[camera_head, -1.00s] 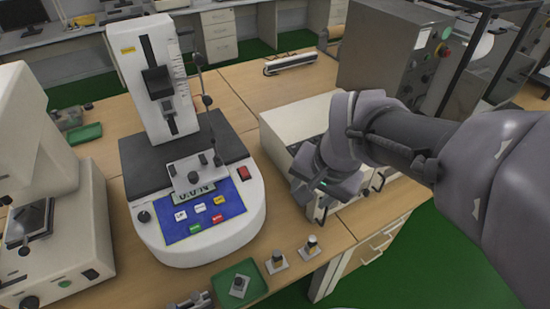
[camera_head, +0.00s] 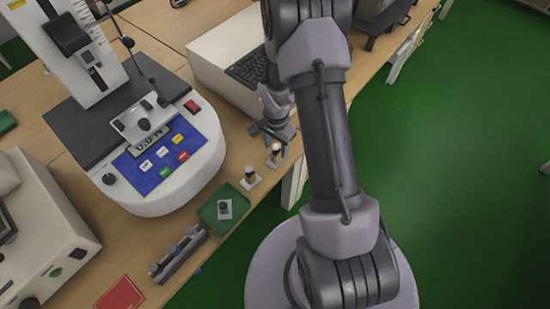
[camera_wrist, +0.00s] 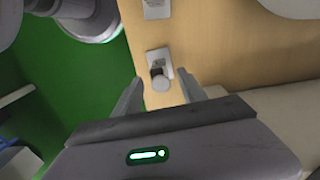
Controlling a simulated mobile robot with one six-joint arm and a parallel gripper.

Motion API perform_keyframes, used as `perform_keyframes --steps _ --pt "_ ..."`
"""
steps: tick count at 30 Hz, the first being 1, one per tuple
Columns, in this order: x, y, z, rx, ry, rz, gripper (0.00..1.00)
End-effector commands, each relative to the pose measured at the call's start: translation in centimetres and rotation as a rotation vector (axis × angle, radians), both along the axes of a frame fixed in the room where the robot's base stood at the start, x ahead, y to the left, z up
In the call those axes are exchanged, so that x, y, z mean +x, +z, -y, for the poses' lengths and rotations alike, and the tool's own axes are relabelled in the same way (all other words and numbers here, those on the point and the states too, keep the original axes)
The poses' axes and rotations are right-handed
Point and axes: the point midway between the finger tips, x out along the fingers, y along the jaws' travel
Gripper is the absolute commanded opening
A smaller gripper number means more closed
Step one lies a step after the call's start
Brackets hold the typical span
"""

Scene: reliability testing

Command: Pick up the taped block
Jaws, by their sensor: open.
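Two small upright pieces with dark tops and yellowish bands stand on pale square bases near the table edge: a nearer-to-gripper piece (camera_head: 275,153) and a second piece (camera_head: 249,175). I cannot tell which one is the taped block. My gripper (camera_head: 274,136) is just above and behind the first piece, apart from it. In the wrist view my gripper (camera_wrist: 158,82) is open and empty, its fingers spread either side of a pale base with a grey round top (camera_wrist: 160,68). Another pale base (camera_wrist: 156,8) shows at the top edge, partly cut off.
A green tray (camera_head: 208,215) holds a grey block with a dark knob (camera_head: 224,207). The tester with a blue panel (camera_head: 165,165) stands to the left. A white box-shaped instrument (camera_head: 215,55) is behind my gripper. A rail-like fixture (camera_head: 180,255) and red booklet (camera_head: 120,294) lie nearer.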

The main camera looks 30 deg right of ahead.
Motion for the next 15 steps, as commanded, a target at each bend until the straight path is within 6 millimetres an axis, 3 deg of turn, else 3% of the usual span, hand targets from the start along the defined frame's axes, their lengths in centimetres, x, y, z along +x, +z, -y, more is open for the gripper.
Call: perform_keyframes --steps 8,14,15 --pt "0.0 -4.9 -0.2 0.001 0.001 -0.003 0.49" --pt "0.1 -5.0 -0.2 0.001 0.001 0.001 0.49" --pt "0.1 -5.0 -0.2 0.001 0.001 0.001 0.45"
